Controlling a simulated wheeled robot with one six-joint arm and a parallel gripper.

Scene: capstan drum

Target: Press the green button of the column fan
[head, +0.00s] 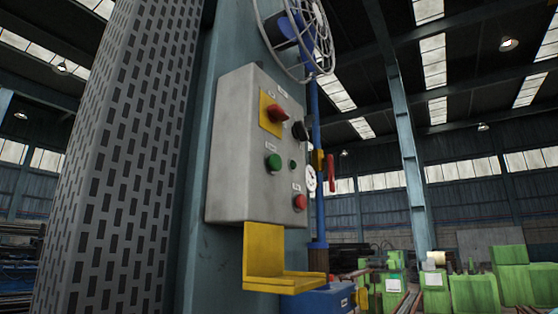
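A grey control box (240,150) is mounted on the blue-green column at the middle of the head view. A green button (273,161) sits on its front face, left of centre. A smaller green button or lamp (293,165) is to its right. A red button (299,202) is at the lower right of the face. A red rotary switch (277,113) sits on a yellow plate, with a black knob (299,130) to its right. The labels are too small to read. A caged fan (305,40) is above the box, partly cut off by the top edge. My gripper is not in view.
A yellow bracket (280,282) juts out below the box. A perforated grey panel (125,150) stands to the left. A blue pipe with a red lever (331,172) and a round gauge (311,178) runs right of the box. Green machines (470,290) stand at the back right.

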